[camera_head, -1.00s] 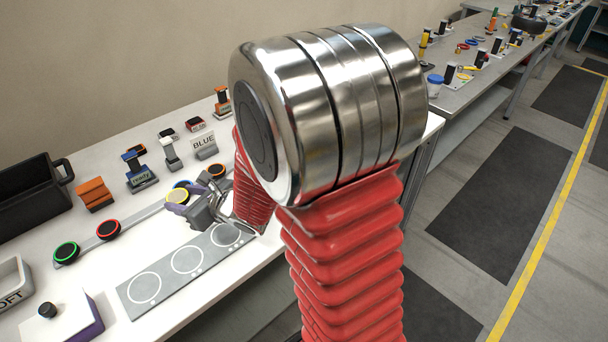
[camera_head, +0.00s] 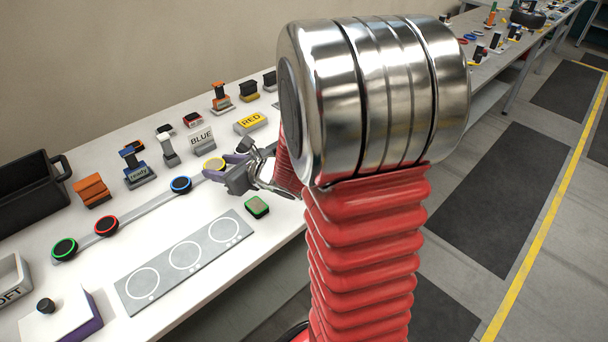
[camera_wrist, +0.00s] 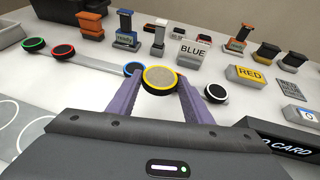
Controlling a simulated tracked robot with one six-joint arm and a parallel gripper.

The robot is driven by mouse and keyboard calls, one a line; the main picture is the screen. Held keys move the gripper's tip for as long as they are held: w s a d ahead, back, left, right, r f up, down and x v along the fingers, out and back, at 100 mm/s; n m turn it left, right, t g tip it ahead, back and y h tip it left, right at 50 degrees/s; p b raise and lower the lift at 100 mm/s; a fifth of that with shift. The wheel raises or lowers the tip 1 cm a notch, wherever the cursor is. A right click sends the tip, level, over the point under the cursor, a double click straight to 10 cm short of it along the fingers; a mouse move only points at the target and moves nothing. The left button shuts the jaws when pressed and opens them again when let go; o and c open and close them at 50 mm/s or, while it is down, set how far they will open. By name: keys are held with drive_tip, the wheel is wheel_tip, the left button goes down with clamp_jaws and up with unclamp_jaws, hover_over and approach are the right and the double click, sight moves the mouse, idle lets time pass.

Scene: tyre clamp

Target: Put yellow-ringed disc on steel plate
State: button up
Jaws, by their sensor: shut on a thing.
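The yellow-ringed disc (camera_head: 214,164) has a tan top and also shows in the wrist view (camera_wrist: 160,79). My gripper (camera_head: 222,168) is shut on it, with its purple fingers on either side of the disc, as the wrist view shows (camera_wrist: 158,90). The disc lies in line with the blue-ringed disc (camera_head: 181,184); I cannot tell whether it touches the surface below. The steel plate (camera_head: 208,254), a grey plate with three white circle outlines, lies in front of my gripper to the lower left, and nothing is on it.
Red-ringed (camera_head: 106,225) and green-ringed (camera_head: 64,249) discs stand along a grey strip. A white-ringed disc (camera_wrist: 216,93) is right of my gripper. BLUE (camera_head: 202,141) and RED (camera_head: 250,122) signs stand behind.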

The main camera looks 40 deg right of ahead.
drive_tip(key=s+d+r+m+h, duration=0.1)
drive_tip(key=s+d, duration=0.4)
drive_tip(key=d, duration=0.5)
drive_tip(key=s+d+r+m+h, duration=0.1)
drive_tip(key=s+d+r, duration=0.1)
drive_tip(key=s+d, duration=0.4)
drive_tip(key=d, duration=0.5)
drive_tip(key=shift+s, duration=0.3)
drive_tip(key=shift+f, duration=0.1)
drive_tip(key=shift+f, duration=2.9)
drive_tip(key=shift+f, duration=0.1)
drive_tip(key=shift+f, duration=1.95)
drive_tip(key=shift+f, duration=0.2)
